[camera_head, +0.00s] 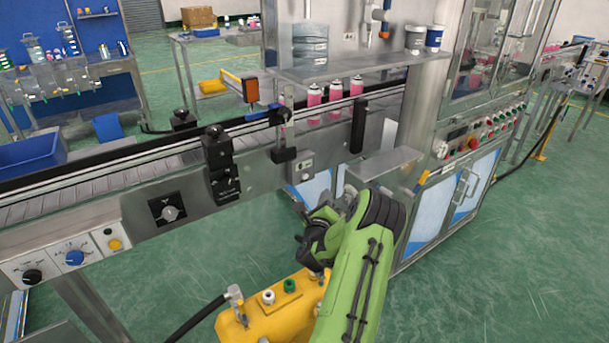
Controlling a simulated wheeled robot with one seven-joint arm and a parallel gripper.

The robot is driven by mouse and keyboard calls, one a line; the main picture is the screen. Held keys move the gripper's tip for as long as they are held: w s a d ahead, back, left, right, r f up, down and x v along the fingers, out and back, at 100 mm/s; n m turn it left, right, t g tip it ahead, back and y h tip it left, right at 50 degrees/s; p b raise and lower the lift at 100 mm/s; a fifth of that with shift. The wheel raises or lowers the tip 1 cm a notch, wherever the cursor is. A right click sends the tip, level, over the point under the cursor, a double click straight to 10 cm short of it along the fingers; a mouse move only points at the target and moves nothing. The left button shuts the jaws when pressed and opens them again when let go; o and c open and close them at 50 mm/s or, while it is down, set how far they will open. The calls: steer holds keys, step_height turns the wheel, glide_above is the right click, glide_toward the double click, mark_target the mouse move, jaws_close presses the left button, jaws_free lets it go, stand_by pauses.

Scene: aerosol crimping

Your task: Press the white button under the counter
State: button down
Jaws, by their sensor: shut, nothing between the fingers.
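A small grey counter box (301,167) with a little display is mounted on the front side of the conveyor, left of the cabinet. A small pale spot (305,177) shows below its display; it is too small to tell whether it is the white button. My gripper (305,238) is dark, shut and empty. It is below the counter box and apart from it in the picture, in front of the machine. My green and black arm comes up from the bottom and partly hides the gripper, so the fingertips are hard to make out.
The conveyor (90,185) runs across the left, carrying pink cans (335,91). A steel ledge (384,166) juts out right of the counter box. A yellow housing (262,325) with white and green knobs is below my gripper; I cannot tell whose it is.

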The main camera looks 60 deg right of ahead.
steer(key=w+d+p, duration=0.3)
steer(key=w, duration=0.3)
steer(key=shift+w+d, duration=0.15)
steer(key=shift+w, duration=0.1)
stand_by(1.7)
steer(key=shift+w+d+p, duration=0.15)
steer(key=shift+w+p, duration=0.2)
steer(key=shift+w, duration=0.05)
steer(key=shift+w+d+r, duration=0.1)
steer(key=shift+w+d, duration=0.1)
steer(key=shift+w, duration=0.15)
stand_by(0.5)
steer(key=shift+s, duration=0.1)
steer(key=shift+s+a, duration=0.4)
steer(key=shift+s, duration=0.25)
steer(key=shift+s+a+b, duration=0.4)
steer(key=shift+s, duration=0.35)
steer(key=shift+s+a+b, duration=0.35)
steer(key=shift+s+b, duration=0.05)
steer(key=shift+s, duration=0.35)
steer(key=shift+s+a+b, duration=0.4)
steer(key=shift+s, duration=0.35)
